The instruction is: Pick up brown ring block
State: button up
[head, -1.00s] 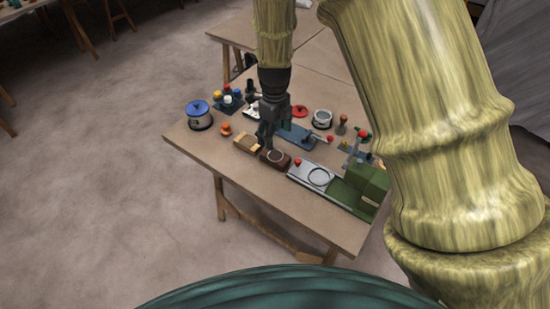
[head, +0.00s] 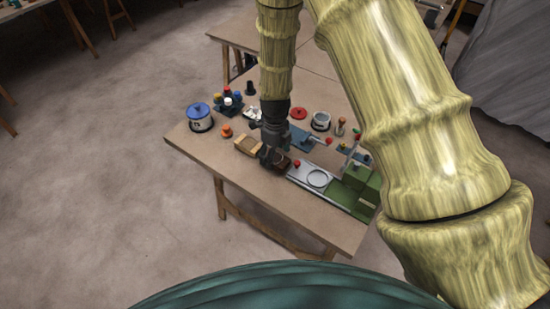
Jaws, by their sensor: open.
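The brown ring block (head: 283,168) is a small dark brown block on the wooden table, between a light wooden block and a grey plate. My gripper (head: 270,159) points down at it, with its fingers at the block's left part and hiding some of it. The gripper is open. I cannot tell from this view whether the fingers touch the block.
The light wooden block (head: 247,146) stands close left of my gripper. The grey plate with a ring (head: 318,178) and a green machine (head: 353,190) are to the right. A blue-lidded pot (head: 200,118) stands at left. The table's front (head: 270,200) is clear.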

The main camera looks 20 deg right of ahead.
jog(key=shift+f, duration=0.8)
jog(key=shift+c, duration=0.2)
jog(key=c, duration=1.1)
jog(key=shift+r, duration=0.15)
